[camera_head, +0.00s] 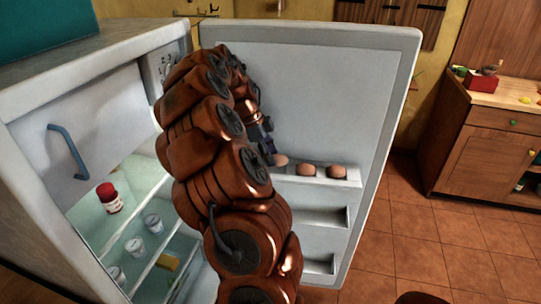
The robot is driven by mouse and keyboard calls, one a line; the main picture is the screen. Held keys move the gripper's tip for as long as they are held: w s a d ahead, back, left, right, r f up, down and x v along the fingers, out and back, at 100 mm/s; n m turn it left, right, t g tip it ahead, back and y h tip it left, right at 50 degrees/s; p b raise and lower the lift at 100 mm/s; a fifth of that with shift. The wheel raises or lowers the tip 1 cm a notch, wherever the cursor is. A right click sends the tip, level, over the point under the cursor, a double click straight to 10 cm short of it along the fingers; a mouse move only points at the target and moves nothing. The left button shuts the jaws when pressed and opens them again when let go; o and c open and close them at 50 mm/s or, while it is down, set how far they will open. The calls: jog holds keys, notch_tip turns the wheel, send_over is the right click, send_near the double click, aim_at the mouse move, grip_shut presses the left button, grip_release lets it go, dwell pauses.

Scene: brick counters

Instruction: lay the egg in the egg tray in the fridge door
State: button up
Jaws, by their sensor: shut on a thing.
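The fridge stands open, its white door (320,85) swung out to the right. The egg tray (345,182) is the top shelf on the inside of the door. Two brown eggs, one in the middle (307,170) and one at the right (336,171), sit in it. Another egg (280,160) shows at the left, right by my gripper (270,152). My gripper is at the left part of the tray, mostly hidden behind my copper arm, and is shut on an egg. I cannot tell whether this egg touches the tray. The tray's left end is hidden.
Lower door shelves (312,217) are empty where visible. Inside the fridge, a red-capped jar (109,198), several small cups (134,246) and a yellow block (168,261) stand on glass shelves. A wooden counter (490,140) is at the right. Tiled floor (400,225) lies clear between.

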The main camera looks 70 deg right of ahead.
jog(key=shift+f, duration=0.6)
jog(key=shift+f, duration=0.1)
jog(key=shift+f, duration=0.2)
jog(key=o, duration=0.8)
